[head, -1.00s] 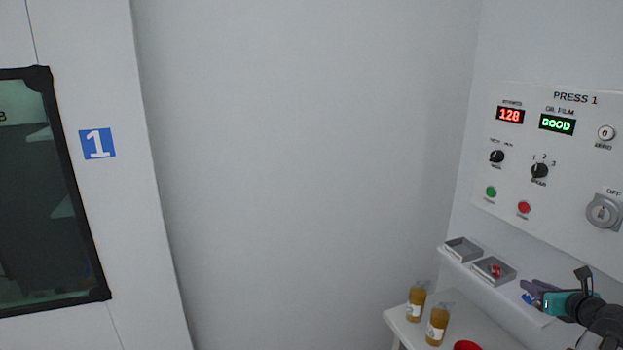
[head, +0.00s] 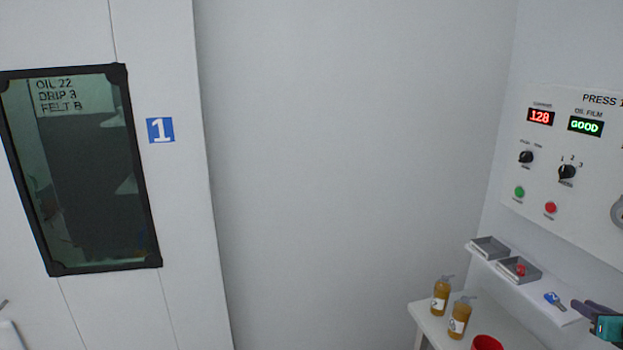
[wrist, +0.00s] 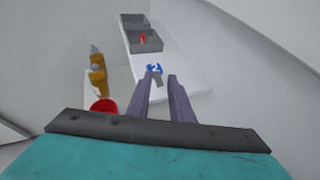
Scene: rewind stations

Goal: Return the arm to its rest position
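My gripper (head: 578,304) is at the lower right of the head view, partly cut off by the frame edge, with purple-grey fingers and a teal body. In the wrist view my gripper (wrist: 161,77) shows two fingers apart with nothing held between them. A key with a blue tag (head: 555,300) lies on the white shelf, just left of the fingertips in the head view. In the wrist view the blue tag (wrist: 154,70), marked 2, shows just beyond the fingertips. Most of my arm is out of view.
The shelf (head: 510,285) also bears two grey trays, one holding a red item (head: 520,270). Below it, amber bottles (head: 459,318) and a red container (head: 487,343) stand on a white table. The press panel (head: 590,155) rises above. A windowed door (head: 85,170) is left.

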